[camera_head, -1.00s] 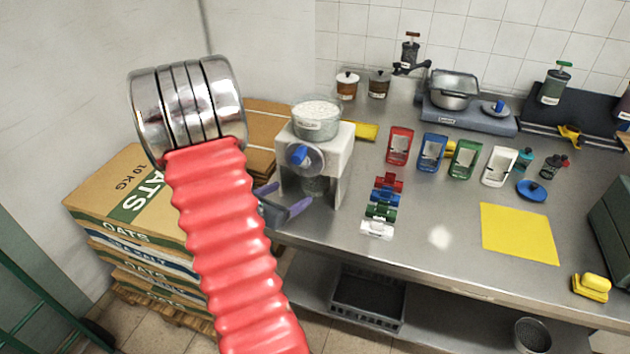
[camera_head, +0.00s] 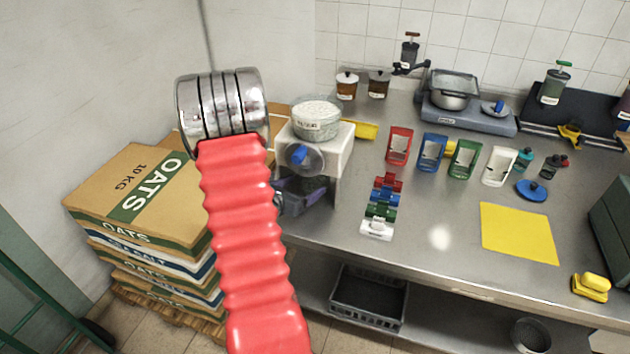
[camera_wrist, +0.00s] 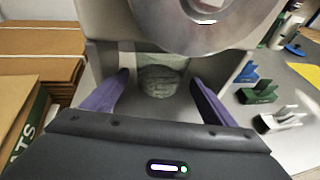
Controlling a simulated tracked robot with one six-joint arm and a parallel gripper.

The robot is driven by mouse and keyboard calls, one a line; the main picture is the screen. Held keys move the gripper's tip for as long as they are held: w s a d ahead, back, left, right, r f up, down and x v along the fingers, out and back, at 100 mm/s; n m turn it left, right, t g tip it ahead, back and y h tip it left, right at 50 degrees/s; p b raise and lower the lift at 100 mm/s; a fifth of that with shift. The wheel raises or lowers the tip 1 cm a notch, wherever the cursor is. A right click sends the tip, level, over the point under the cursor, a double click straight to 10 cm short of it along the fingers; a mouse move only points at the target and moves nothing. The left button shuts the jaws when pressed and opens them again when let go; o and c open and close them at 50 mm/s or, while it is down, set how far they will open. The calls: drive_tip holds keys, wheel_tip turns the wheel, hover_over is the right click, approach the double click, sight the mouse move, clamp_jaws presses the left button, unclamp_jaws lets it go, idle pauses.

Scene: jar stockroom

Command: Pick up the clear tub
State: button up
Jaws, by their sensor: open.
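A clear tub (camera_wrist: 160,80) with greyish contents stands under the white dispenser (camera_head: 322,150). In the wrist view it sits between the two purple fingers of my gripper (camera_wrist: 158,85), with a gap showing on each side. My gripper (camera_head: 303,193) is open and empty. In the head view it is at the front of the dispenser, and it hides most of the tub. The dispenser's round metal-rimmed part fills the top of the wrist view and covers the area above the tub.
A round container of white grains (camera_head: 317,120) sits on top of the dispenser. Coloured clips (camera_head: 380,208) lie on the steel counter to its right, with upright coloured holders (camera_head: 432,152) behind. Stacked oats boxes (camera_head: 135,195) stand left. A yellow sheet (camera_head: 518,233) lies right.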

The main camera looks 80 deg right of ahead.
sight(307, 185)
drive_tip(key=shift+x, duration=2.6)
drive_tip(key=shift+f, duration=0.1)
drive_tip(key=c, duration=0.7)
